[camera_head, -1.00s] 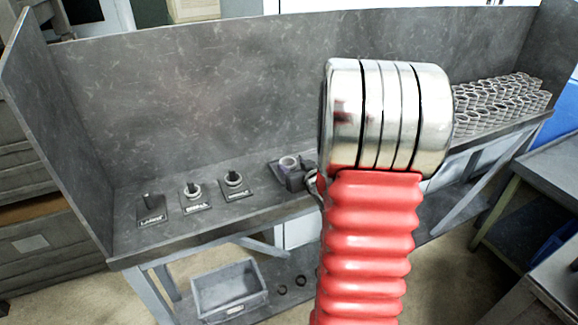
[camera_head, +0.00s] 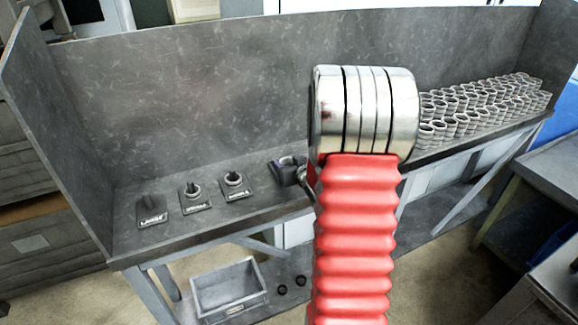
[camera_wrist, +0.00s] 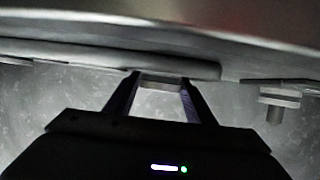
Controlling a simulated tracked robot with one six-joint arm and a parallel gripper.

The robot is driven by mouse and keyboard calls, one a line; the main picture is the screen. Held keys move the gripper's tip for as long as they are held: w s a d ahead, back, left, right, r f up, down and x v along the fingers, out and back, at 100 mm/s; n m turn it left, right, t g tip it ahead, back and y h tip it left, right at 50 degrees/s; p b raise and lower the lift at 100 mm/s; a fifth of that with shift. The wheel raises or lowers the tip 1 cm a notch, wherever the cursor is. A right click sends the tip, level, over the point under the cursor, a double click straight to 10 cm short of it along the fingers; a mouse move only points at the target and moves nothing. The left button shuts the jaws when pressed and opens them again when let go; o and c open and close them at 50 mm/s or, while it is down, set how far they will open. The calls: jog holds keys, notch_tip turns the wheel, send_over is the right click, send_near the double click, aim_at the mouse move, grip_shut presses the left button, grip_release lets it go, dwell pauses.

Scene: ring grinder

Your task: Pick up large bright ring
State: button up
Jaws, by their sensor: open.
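Many bright metal rings (camera_head: 470,108) stand in rows and stacks at the right end of the bench; I cannot tell which are large. The post marked LARGE (camera_head: 151,210) at the bench's left is bare. My gripper (camera_wrist: 161,77) is open, pointing away from the wrist camera. A pale band (camera_wrist: 160,85) shows between its fingers; I cannot tell whether it is a ring or whether they touch it. In the head view my arm largely hides the gripper, near a dark fixture (camera_head: 284,172) at mid-bench.
Two more stands, the middle one (camera_head: 194,197) and the right one (camera_head: 235,185), each hold a ring. A grey bin (camera_head: 229,288) and two dark rings sit on the lower shelf. The bench's back panel (camera_head: 200,90) rises behind. A smooth metallic surface (camera_wrist: 150,30) fills the wrist view's top.

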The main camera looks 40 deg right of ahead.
jog(key=shift+c, duration=0.5)
jog(key=c, duration=0.7)
notch_tip(320, 180, up, 10)
dwell(0.6)
dwell(0.4)
